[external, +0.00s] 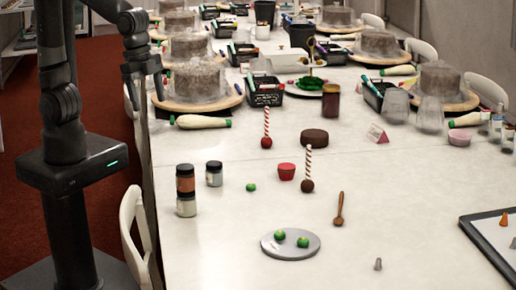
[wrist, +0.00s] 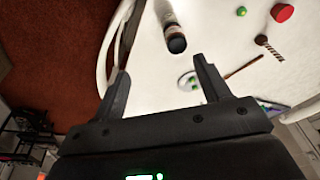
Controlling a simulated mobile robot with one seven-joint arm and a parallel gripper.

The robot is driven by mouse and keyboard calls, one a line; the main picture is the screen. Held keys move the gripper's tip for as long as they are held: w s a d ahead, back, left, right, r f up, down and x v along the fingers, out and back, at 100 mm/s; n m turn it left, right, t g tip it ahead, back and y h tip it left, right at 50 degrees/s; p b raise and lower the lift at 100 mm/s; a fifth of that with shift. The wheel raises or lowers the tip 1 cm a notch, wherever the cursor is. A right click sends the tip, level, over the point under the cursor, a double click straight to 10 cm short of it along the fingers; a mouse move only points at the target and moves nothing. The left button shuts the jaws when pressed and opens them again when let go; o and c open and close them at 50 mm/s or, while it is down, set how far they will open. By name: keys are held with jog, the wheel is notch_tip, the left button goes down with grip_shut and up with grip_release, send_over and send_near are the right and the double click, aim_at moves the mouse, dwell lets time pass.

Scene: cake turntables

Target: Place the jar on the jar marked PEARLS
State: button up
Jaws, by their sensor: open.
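A jar with orange-brown contents and a dark lid (external: 185,179) stands upright on a pale jar (external: 186,206) near the table's left edge. The two appear aligned, one above the other. A second pale jar with a dark lid (external: 214,174) stands just right of the stack, apart from it. No label is readable, so I cannot tell which is marked PEARLS. In the wrist view the stack's dark lid (wrist: 177,45) shows beyond the fingertips. My gripper (external: 147,98) is open and empty, raised near the table's left edge, apart from the jars; its fingers also show in the wrist view (wrist: 162,70).
A white chair (external: 135,235) stands against the table's left side. A grey plate with green balls (external: 290,254), a wooden spoon (external: 340,209), a red cup (external: 286,171) and a green ball (external: 251,187) lie to the right. The tabletop around the jars is mostly clear.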

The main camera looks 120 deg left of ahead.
jog(key=s+d+r+t, duration=0.1)
jog(key=s+r, duration=0.1)
jog(key=s, duration=0.5)
jog(key=s+d+r+n+t, duration=0.1)
jog(key=s+r+t, duration=0.1)
jog(key=s, duration=0.5)
jog(key=shift+d, duration=0.15)
dwell(0.7)
